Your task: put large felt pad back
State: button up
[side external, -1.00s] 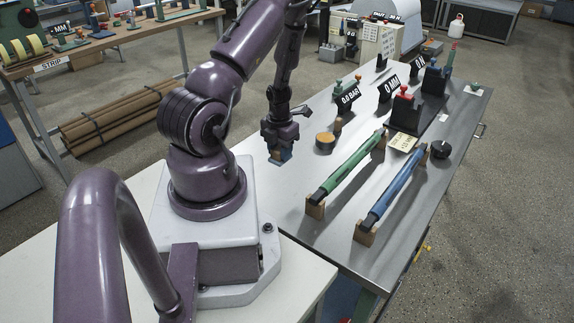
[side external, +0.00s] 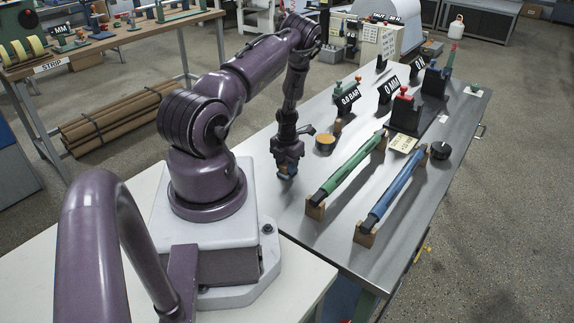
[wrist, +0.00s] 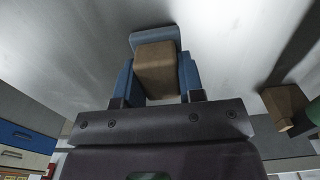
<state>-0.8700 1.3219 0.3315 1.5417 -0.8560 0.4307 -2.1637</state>
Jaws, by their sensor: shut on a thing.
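My gripper (side external: 286,167) is over the near left part of the steel table, left of the green roller's near end. In the wrist view, its blue fingers (wrist: 157,78) are shut on a tan block with a blue-grey plate at its far end, which I take to be the large felt pad (wrist: 155,66). In the side view the fingers mostly hide the pad, and I cannot tell whether it touches the table.
The green roller (side external: 347,166) and blue roller (side external: 393,190) lie on wooden supports to the right. A round tan-topped pot (side external: 325,142) stands just beyond my gripper. The sign reading 0.0 BAR (side external: 348,99) stands further back. The table's front left is clear.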

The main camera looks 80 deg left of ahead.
jog(key=o, duration=0.9)
jog(key=shift+f, duration=0.15)
notch_tip(320, 180, up, 12)
jog(key=w+d+r+m+t, duration=0.1)
jog(key=w+d+r+m, duration=0.3)
jog(key=d+r+m, duration=0.35)
jog(key=w+d+r+m+t+h, duration=0.1)
jog(key=w+d+r+m, duration=0.45)
jog(key=r+m, duration=0.2)
jog(key=w+d+r+m+t, duration=0.1)
jog(key=w+d+r+m, duration=0.3)
jog(key=d+r+m, duration=0.3)
jog(key=s+d+r+m+t, duration=0.1)
jog(key=s+d+r+m, duration=0.2)
jog(key=m, duration=0.4)
jog(key=s+d+r+m, duration=0.4)
jog(key=d+m, duration=0.4)
jog(key=s+d+r+m+t+y, duration=0.1)
jog(key=s+d+r+m, duration=0.3)
jog(key=d+m, duration=0.2)
jog(key=shift+s+d+m+t, duration=0.25)
jog(key=shift+s+m+t, duration=0.1)
jog(key=shift+m, duration=0.75)
